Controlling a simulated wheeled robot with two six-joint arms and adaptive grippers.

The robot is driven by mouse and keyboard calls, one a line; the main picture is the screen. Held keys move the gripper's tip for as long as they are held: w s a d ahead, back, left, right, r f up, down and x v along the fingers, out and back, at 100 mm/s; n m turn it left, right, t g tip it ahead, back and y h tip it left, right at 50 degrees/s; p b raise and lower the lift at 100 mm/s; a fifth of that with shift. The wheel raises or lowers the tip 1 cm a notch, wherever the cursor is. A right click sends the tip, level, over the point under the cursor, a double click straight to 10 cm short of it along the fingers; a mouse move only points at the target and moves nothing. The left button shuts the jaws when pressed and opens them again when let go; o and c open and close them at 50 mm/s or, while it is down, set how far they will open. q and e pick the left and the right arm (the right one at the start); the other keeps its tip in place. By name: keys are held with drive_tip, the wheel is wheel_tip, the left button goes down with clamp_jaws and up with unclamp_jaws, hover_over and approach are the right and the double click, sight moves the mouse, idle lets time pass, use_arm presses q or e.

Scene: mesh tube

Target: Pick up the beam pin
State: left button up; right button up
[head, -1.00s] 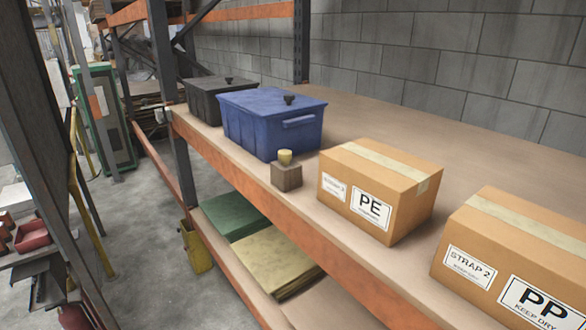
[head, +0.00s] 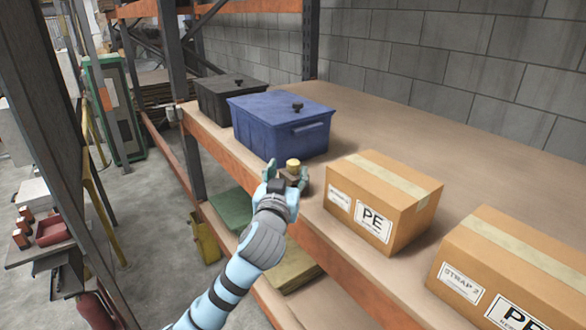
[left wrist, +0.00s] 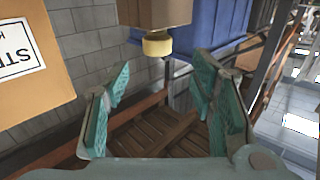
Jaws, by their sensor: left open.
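The beam pin, as I take it, is a short pale-yellow round piece (head: 293,164) standing on top of a small brown block (head: 302,186) at the shelf's front edge. In the left wrist view the picture is upside down, with the yellow pin (left wrist: 157,43) below the block (left wrist: 155,12). My left gripper (head: 287,174) is open and empty, with its teal fingers at the pin and block in the head view. In the left wrist view the pin lies just beyond and between the open fingertips (left wrist: 161,72), apart from them. The gripper partly hides the block. My right gripper is not in view.
A blue lidded bin (head: 280,125) stands just behind the block, with a black bin (head: 228,97) farther left. A PE carton (head: 385,200) is close on the right, then another carton (head: 510,270). An orange beam (head: 345,262) runs along the shelf front.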

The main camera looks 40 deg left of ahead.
sight(292, 167)
use_arm(q)
drive_tip(key=x, duration=0.2)
drive_tip(key=p+x, duration=0.1)
drive_tip(key=x, duration=0.3)
drive_tip(key=shift+w+f, duration=0.3)
drive_tip(key=shift+w, duration=0.05)
drive_tip(key=shift+s, duration=0.1)
clamp_jaws()
